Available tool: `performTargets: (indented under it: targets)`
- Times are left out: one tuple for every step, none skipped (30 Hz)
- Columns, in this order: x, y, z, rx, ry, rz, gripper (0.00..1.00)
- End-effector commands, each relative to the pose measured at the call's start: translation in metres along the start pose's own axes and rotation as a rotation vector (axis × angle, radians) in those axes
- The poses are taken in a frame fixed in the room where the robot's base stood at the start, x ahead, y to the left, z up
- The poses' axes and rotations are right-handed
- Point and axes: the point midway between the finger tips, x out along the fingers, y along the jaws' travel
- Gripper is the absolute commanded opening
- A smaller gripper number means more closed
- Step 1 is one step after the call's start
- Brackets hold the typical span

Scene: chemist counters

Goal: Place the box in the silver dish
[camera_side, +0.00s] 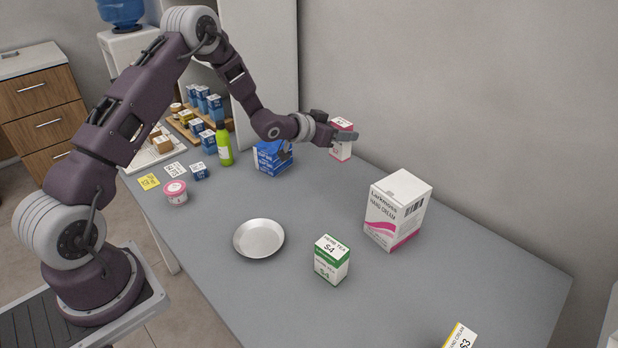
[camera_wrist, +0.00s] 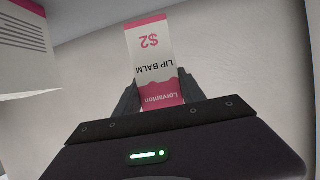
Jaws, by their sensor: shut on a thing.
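My gripper (camera_side: 343,135) is at the far side of the counter near the wall. It is shut on a small pink and white lip balm box (camera_side: 341,147). In the wrist view the lip balm box (camera_wrist: 152,62) sits between the two fingers (camera_wrist: 160,95), its label upside down. In the side view the fingers cross in front of its upper part; I cannot tell whether its base touches the counter. The silver dish (camera_side: 259,238) is round, shallow and empty. It lies on the counter, nearer the camera and to the left of the box.
A blue box (camera_side: 272,157) and a green bottle (camera_side: 223,146) stand left of my gripper. A large hand cream box (camera_side: 397,209) and a green-white tea box (camera_side: 331,259) stand right of the dish. A pink-lidded tub (camera_side: 175,192) is at left. The counter around the dish is clear.

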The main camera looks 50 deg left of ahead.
Motion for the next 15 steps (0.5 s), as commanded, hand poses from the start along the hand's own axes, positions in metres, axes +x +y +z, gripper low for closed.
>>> performTargets:
  targets:
    - [-0.002, -0.001, -0.001, 0.003, 0.0, 0.007, 0.05]
    - [-0.004, -0.001, -0.001, 0.007, 0.001, 0.018, 0.05]
    - [-0.008, -0.002, -0.001, 0.017, 0.001, 0.041, 0.05]
    - [-0.012, -0.001, 0.0, 0.026, 0.002, 0.064, 0.05]
    - [-0.017, -0.001, 0.001, 0.039, 0.002, 0.091, 0.05]
    - [-0.025, 0.0, 0.004, 0.057, 0.002, 0.136, 0.05]
    - [-0.032, 0.001, 0.007, 0.073, 0.001, 0.173, 0.05]
    - [-0.04, 0.003, 0.01, 0.09, 0.002, 0.214, 0.05]
    - [-0.052, 0.006, 0.014, 0.113, 0.002, 0.273, 0.05]
    - [-0.062, 0.008, 0.019, 0.132, 0.002, 0.321, 0.05]
    - [-0.074, 0.012, 0.024, 0.153, 0.001, 0.372, 0.05]
    - [-0.092, 0.015, 0.033, 0.182, 0.0, 0.445, 0.05]
    - [-0.108, 0.019, 0.04, 0.205, 0.0, 0.505, 0.05]
    - [-0.124, 0.023, 0.047, 0.227, 0.0, 0.563, 0.05]
    - [-0.145, 0.027, 0.056, 0.256, 0.0, 0.634, 0.05]
